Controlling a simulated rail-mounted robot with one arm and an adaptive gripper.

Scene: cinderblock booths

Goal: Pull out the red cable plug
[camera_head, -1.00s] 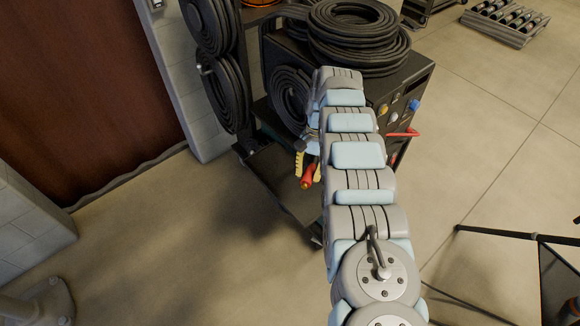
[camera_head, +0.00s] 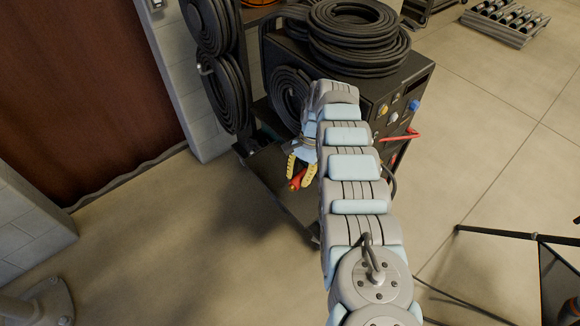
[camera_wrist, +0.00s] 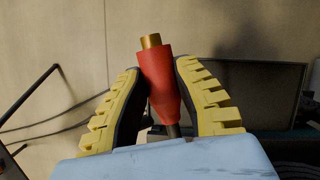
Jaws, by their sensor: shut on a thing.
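The red cable plug (camera_wrist: 159,85) is a red tapered body with a brass tip. In the wrist view it stands between the two yellow ribbed fingers of my gripper (camera_wrist: 158,84), brass end free and pointing away, with a short dark piece at its lower end. My gripper is shut on it. In the head view my gripper (camera_head: 301,172) holds the red plug (camera_head: 296,183) low in front of the black machine (camera_head: 405,80). The brass tip touches nothing in the wrist view. My arm hides much of the machine's front.
Black hose coils lie on the machine and hang on a rack (camera_head: 222,75) at left. A red bent piece (camera_head: 402,136) sticks out from the machine's knobbed side. A dark stand (camera_head: 535,237) is at right.

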